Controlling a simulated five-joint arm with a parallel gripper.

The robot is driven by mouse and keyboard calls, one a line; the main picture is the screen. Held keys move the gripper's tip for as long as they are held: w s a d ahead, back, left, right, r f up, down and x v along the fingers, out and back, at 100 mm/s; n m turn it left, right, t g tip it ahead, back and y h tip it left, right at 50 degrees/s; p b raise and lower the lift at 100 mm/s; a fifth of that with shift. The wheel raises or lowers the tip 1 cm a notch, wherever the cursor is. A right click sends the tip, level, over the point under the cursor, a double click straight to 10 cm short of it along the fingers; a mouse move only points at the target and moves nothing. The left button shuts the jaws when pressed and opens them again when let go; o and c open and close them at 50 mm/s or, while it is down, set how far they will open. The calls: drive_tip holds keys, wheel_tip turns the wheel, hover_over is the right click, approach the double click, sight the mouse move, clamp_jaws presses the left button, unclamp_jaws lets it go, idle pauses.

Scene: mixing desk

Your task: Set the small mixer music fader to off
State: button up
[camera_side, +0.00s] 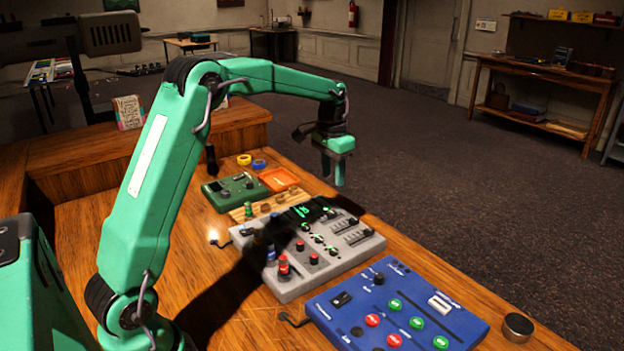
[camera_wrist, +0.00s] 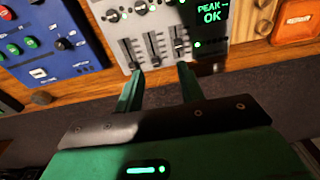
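The small mixer is most likely the grey one (camera_side: 322,262), in the middle of the desk, with knobs, a lit display and slide faders. In the wrist view, its grey panel (camera_wrist: 163,22) shows three upright faders (camera_wrist: 154,47) beside a green "PEAK OK" display (camera_wrist: 211,13). I cannot read which fader is music, nor their settings. My gripper (camera_side: 338,178) hangs above the mixer's far edge, pointing down. In the wrist view my gripper (camera_wrist: 161,70) is open and empty, its fingers apart just below the fader row. Whether a fingertip touches the panel is unclear.
A blue control box (camera_side: 398,312) with red and green knobs stands close beside the mixer. A green box (camera_side: 235,191), an orange tray (camera_side: 279,180) and a wooden strip with pegs (camera_side: 262,208) lie on the other side. A dark round knob (camera_side: 517,327) sits near the desk edge.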

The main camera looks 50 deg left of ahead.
drive_tip(key=g, duration=0.1)
hover_over(332, 212)
wheel_tip(332, 212, down, 7)
drive_tip(key=shift+r, duration=0.15)
drive_tip(key=shift+s+f, duration=0.1)
drive_tip(key=shift+f, duration=3.8)
clamp_jaws()
